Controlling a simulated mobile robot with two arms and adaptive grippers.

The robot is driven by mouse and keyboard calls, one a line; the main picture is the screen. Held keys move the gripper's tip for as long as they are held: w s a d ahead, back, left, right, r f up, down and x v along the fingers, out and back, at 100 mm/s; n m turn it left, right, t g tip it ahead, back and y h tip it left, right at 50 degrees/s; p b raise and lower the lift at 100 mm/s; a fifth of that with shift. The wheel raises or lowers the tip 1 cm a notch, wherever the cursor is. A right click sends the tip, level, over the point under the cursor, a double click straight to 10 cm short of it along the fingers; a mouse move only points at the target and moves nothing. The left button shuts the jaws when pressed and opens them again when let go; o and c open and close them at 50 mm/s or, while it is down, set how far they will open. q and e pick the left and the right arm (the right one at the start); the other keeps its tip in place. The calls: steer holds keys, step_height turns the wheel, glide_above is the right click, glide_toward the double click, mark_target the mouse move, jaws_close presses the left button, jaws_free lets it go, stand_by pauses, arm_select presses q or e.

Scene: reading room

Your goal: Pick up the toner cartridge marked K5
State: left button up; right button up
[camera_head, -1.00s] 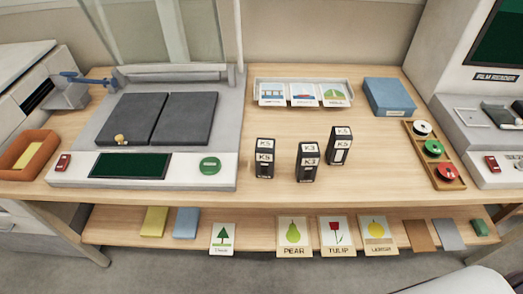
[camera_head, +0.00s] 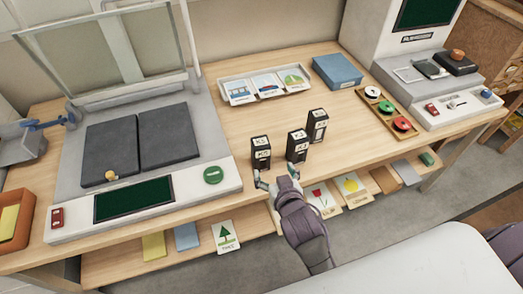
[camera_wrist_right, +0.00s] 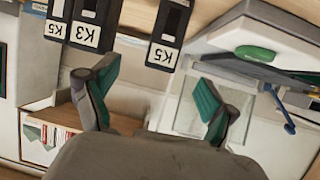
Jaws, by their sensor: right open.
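Three black toner cartridges with white labels stand upright on the wooden desk. The left one (camera_head: 261,153) reads K5, the middle one (camera_head: 297,146) reads K3, and the right one (camera_head: 317,126) appears to read K5. My right gripper (camera_head: 277,177) is open and empty at the desk's front edge, just in front of the left and middle cartridges. In the right wrist view its green-padded fingers (camera_wrist_right: 155,92) are spread apart; the left K5 cartridge (camera_wrist_right: 168,38) shows upside down beyond them, with the K3 cartridge (camera_wrist_right: 91,22) to its left. My left gripper is not in view.
A flatbed scanner (camera_head: 226,171) is left of the cartridges. Behind them are a card tray (camera_head: 250,80) and a blue box (camera_head: 337,70); a wooden spool tray (camera_head: 388,109) is to the right. A lower shelf (camera_head: 262,216) holds picture cards.

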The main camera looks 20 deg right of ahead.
mark_target(263, 157)
steer(key=x, duration=0.8)
steer(key=shift+a, duration=0.1)
steer(key=shift+a+f+p+x, duration=0.15)
steer(key=shift+p+x, duration=0.1)
steer(key=shift+x, duration=1.1)
steer(key=shift+a+f+p+x, duration=0.15)
steer(key=shift+p+x, duration=0.05)
steer(key=shift+x, duration=1.15)
steer(key=shift+s, duration=0.1)
steer(key=shift+c, duration=0.3)
steer(key=shift+r, duration=0.1)
steer(key=c, duration=1.5)
